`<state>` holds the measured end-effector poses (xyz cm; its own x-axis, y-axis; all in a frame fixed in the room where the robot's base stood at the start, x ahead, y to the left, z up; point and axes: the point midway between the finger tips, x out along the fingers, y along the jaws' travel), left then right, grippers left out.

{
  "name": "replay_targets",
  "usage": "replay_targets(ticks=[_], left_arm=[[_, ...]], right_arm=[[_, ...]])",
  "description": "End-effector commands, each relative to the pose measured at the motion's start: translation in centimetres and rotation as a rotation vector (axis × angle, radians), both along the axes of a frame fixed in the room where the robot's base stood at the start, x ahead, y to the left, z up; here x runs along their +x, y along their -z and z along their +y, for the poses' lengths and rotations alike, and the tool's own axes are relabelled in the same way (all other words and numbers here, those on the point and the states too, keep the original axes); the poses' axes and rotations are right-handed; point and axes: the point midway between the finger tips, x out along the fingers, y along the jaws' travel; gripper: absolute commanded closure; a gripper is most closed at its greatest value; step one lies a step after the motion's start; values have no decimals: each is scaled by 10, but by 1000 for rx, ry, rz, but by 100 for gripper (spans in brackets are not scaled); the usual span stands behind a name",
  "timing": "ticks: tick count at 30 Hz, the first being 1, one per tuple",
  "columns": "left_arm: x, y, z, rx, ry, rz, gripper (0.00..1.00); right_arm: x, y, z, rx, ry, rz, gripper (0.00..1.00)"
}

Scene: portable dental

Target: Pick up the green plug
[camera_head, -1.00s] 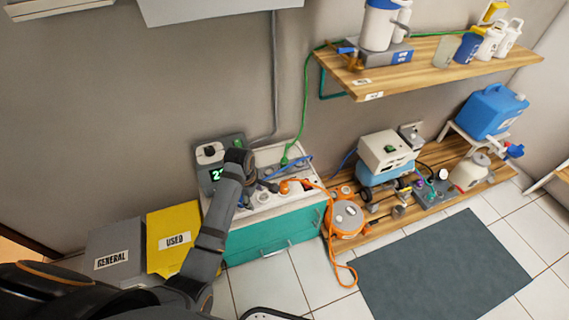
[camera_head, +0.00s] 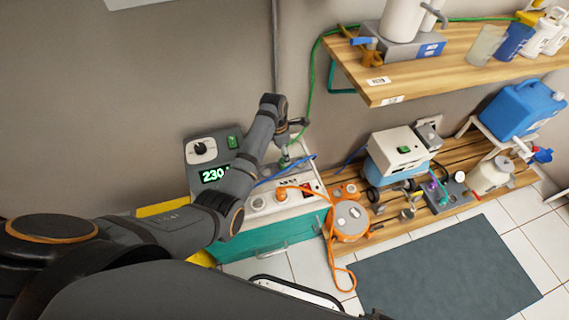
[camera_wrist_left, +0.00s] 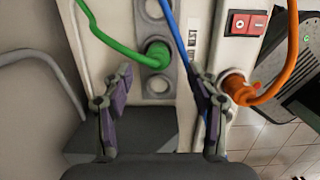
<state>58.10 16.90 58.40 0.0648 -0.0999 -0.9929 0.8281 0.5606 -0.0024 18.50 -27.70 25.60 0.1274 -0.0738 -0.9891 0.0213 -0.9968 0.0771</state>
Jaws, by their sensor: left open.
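The green plug (camera_wrist_left: 158,54) sits in a socket of the grey strip on the white unit in the left wrist view, with its green cord (camera_wrist_left: 112,42) running up to the left. In the head view the plug (camera_head: 285,161) shows just below my left gripper (camera_head: 294,128). My left gripper (camera_wrist_left: 163,100) is open and empty. Its fingers stand to either side of the strip, with the plug ahead of the gap between them and apart from both. My right gripper is not in view.
A blue cord (camera_wrist_left: 179,35) runs close by the right finger. An orange plug (camera_wrist_left: 237,86) with its cord is further right, below a red switch (camera_wrist_left: 246,23). A grey box with a 230 display (camera_head: 208,160) stands left of my arm in the head view.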

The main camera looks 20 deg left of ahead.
Motion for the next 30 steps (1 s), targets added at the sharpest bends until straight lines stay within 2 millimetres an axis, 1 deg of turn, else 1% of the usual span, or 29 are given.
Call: replay_targets(ticks=[1,7,8,12,15,18,24,30], left_arm=[[0,7,-1,0,0,0,41],[1,13,-1,0,1,0,41],[1,18,0,1,1,0,41],[3,45,1,0,1,1,41],[4,57,0,0,1,0,41],[5,61,-1,0,1,-1,41],[4,61,-1,0,1,-1,41],[4,61,-1,0,1,-1,68]], right_arm=[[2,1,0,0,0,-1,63],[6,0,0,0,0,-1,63],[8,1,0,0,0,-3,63],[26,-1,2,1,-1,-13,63],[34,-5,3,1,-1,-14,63],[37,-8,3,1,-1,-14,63],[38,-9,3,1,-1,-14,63],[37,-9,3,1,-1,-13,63]])
